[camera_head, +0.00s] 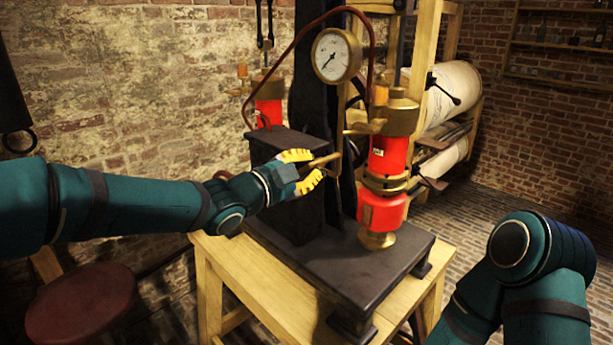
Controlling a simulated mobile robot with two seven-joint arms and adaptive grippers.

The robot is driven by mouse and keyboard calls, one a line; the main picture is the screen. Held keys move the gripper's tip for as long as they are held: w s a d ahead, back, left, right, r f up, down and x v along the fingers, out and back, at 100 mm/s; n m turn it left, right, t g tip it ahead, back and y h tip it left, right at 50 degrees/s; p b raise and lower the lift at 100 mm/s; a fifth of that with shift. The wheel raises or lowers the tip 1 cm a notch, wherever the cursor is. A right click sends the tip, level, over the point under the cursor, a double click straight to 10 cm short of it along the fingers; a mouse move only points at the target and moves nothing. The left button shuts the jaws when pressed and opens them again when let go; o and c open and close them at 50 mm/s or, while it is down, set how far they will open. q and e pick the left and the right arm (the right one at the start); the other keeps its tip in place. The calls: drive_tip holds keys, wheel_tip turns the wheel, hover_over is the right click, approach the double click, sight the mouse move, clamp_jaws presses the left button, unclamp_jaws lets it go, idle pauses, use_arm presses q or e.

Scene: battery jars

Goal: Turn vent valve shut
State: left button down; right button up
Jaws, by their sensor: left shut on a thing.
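The apparatus has a brass-rimmed round gauge (337,55) at the top and a red and brass cylinder (387,160) on its right side. A brass lever (325,160) sticks out at the middle of the apparatus, left of that cylinder; it looks like the vent valve's handle. My left gripper (310,168), with yellow fingers, is around this lever, one finger above and one below, and shut on it. The fingers and palm hide the lever's near end. My right arm shows at the lower right, but its gripper is out of view.
The apparatus stands on a black base (335,265) on a wooden table (208,280). A second red cylinder (270,98) and a curved copper pipe (283,58) are behind. A red round stool (80,303) is at lower left. A wooden rack with rolls (452,95) stands behind right.

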use_arm(q)
drive_tip(key=m, duration=0.3)
drive_tip(key=shift+m, duration=0.3)
drive_tip(key=shift+d+m, duration=0.1)
drive_tip(key=shift+m, duration=1.9)
drive_tip(key=c, duration=1)
unclamp_jaws()
drive_tip(key=shift+f, duration=0.1)
drive_tip(key=shift+c, duration=0.2)
drive_tip(key=v, duration=1.2)
